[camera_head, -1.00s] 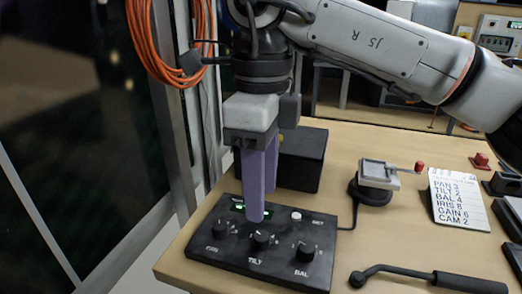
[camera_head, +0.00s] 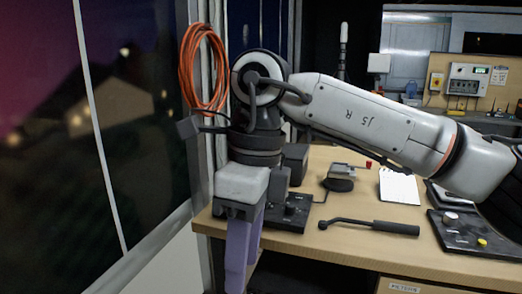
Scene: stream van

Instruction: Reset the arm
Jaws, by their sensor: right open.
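My right arm (camera_head: 360,115) comes in from the right and bends down at the left of the picture. Its right gripper (camera_head: 240,262) points down with purple fingers, in front of the table's left front corner. The gripper is open and I see nothing between its fingers. The fingertips are near the bottom edge of the picture. The black control box (camera_head: 291,213) with knobs sits on the table behind the gripper and is partly hidden by it. My left gripper is not in view.
The wooden table (camera_head: 340,240) holds a black-handled tool (camera_head: 370,226), a small device with a red knob (camera_head: 340,182), a notepad (camera_head: 400,187) and a second control panel (camera_head: 470,235) at the right. An orange cable coil (camera_head: 203,70) hangs at the left, beside a dark window (camera_head: 130,120).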

